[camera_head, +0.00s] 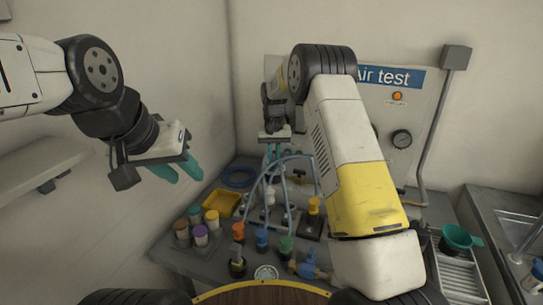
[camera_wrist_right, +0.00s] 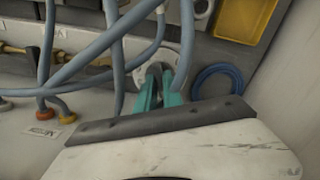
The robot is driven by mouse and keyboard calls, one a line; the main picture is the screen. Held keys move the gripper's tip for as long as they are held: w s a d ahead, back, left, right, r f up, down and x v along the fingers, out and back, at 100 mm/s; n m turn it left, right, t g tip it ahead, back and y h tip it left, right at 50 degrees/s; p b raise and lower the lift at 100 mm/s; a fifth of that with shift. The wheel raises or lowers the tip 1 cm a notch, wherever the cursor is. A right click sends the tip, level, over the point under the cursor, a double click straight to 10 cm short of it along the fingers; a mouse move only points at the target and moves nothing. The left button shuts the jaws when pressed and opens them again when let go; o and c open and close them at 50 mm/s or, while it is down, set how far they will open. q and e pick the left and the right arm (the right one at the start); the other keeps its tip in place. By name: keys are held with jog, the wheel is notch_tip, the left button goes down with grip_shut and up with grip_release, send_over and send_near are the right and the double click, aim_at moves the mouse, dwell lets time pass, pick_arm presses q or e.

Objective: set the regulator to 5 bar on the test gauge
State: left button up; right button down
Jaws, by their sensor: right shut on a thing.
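My right gripper (camera_head: 272,152) reaches to the back of the bench, among grey hoses. In the right wrist view its teal fingers (camera_wrist_right: 160,92) are close together on a pale grey round part (camera_wrist_right: 153,72), mostly hidden by the fingers; I cannot tell whether this is the regulator knob. A round dial gauge (camera_head: 402,139) is on the wall panel under the "Air test" sign; its reading is too small to make out. My left gripper (camera_head: 178,171) hangs empty in the air at the left, its teal fingers apart.
Grey hoses (camera_head: 284,182) arch over the bench. A yellow tray (camera_head: 222,204), a blue hose coil (camera_head: 239,177) and several colour-capped jars (camera_head: 200,234) stand at the left. A small dial (camera_head: 266,273) and a blue fitting (camera_head: 309,266) are at the front. A green funnel (camera_head: 457,238) is at the right.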

jog(key=m, duration=0.3)
jog(key=shift+m, duration=0.4)
jog(key=m, duration=0.4)
jog(key=shift+m, duration=0.3)
jog(key=m, duration=0.4)
jog(key=shift+m, duration=2)
jog(key=c, duration=1.5)
grip_release()
jog(key=shift+r, duration=0.1)
